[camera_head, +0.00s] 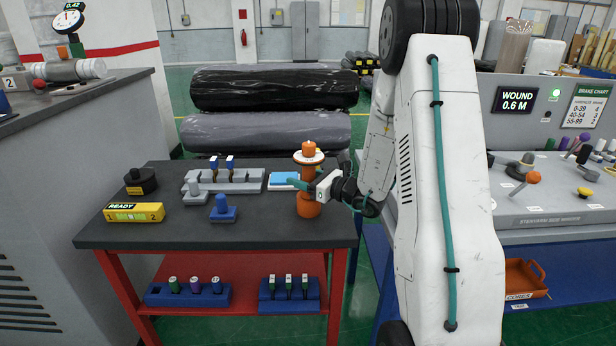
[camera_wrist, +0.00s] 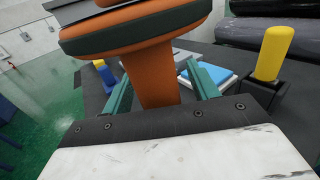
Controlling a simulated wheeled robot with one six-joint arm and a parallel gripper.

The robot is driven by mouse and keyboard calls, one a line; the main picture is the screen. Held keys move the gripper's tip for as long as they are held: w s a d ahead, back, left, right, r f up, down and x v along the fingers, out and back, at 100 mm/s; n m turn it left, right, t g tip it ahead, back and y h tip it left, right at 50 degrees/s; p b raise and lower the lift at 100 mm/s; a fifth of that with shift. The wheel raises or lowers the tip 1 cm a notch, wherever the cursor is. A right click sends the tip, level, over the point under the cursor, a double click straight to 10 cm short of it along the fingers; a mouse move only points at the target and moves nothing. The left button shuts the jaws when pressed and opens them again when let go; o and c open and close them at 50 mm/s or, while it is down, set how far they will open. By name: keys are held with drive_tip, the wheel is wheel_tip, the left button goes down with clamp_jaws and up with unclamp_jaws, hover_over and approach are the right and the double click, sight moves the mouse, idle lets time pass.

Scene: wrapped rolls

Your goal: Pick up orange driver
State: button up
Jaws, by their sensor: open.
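The orange driver (camera_head: 309,207) stands upright near the right end of the dark tabletop. It has a wide pale-and-orange disc near its top and a small orange knob above. In the wrist view its orange stem (camera_wrist: 152,78) rises between my gripper's two green fingers, under the wide disc. My gripper (camera_head: 311,185) comes in from the right at the driver's mid height. In the wrist view my gripper (camera_wrist: 160,90) is open, one finger on each side of the stem, with a gap visible at the right finger. Whether the left finger touches the stem cannot be told.
Wrapped rolls (camera_head: 270,131) lie behind. Bare tabletop lies in front of the driver.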

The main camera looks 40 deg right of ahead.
drive_tip(key=c, duration=1)
